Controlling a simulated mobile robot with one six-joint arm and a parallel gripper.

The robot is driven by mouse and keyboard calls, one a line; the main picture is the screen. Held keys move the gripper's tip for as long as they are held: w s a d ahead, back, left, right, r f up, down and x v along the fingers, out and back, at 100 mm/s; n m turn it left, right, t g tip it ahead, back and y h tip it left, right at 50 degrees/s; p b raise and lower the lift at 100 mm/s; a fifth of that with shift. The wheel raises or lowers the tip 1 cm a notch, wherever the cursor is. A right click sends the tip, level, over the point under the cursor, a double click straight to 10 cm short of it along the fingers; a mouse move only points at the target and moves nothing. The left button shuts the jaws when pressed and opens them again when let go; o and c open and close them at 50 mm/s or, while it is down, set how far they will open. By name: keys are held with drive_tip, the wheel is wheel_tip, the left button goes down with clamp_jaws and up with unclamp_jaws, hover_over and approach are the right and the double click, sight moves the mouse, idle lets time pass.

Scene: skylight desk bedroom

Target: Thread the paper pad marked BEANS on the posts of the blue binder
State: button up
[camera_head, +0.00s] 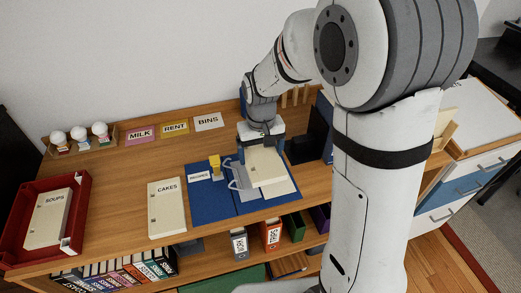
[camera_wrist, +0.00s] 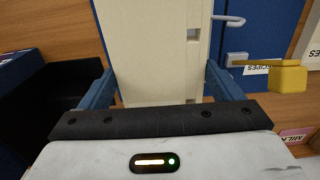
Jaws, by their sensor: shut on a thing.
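My gripper (camera_head: 262,137) is shut on a cream paper pad (camera_head: 265,164), with a finger on each side of it. The pad also fills the middle of the wrist view (camera_wrist: 152,50), where two square holes show near its right edge. No marking can be read on it. The blue binder (camera_head: 208,207) lies open on the desk, beneath and left of the held pad. Its grey curved posts (camera_head: 236,184) stand at the pad's left side; one shows beside the pad in the wrist view (camera_wrist: 229,20). I cannot tell whether any post enters a hole.
A CAKES pad (camera_head: 166,209) lies left of the binder. A SOUPS pad (camera_head: 47,220) lies in a red tray (camera_head: 82,215). A yellow block (camera_head: 215,166) stands at the binder. MILK, RENT and BINS cards lie behind. A dark upright object (camera_head: 312,138) stands to the right.

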drive_tip(key=shift+f+b, duration=1.55)
drive_tip(key=shift+f, duration=0.75)
drive_tip(key=o, duration=1)
drive_tip(key=shift+c, duration=0.2)
drive_tip(key=shift+r, duration=0.1)
wheel_tip(320, 180, up, 8)
drive_tip(key=shift+f, duration=0.15)
drive_tip(key=shift+d, duration=0.1)
drive_tip(key=shift+m+t, duration=0.5)
drive_tip(key=shift+t, duration=0.1)
drive_tip(key=s+d+r, duration=0.1)
drive_tip(key=s, duration=0.1)
drive_tip(key=s+d+r, duration=0.1)
drive_tip(key=s+d, duration=0.1)
drive_tip(key=s+d+r, duration=0.1)
drive_tip(key=s+d, duration=0.1)
drive_tip(key=shift+s+d+r, duration=0.15)
drive_tip(key=shift+s, duration=0.15)
drive_tip(key=s+d+m+t, duration=0.1)
drive_tip(key=s+d, duration=0.4)
drive_tip(key=s, duration=0.5)
drive_tip(key=shift+t, duration=0.3)
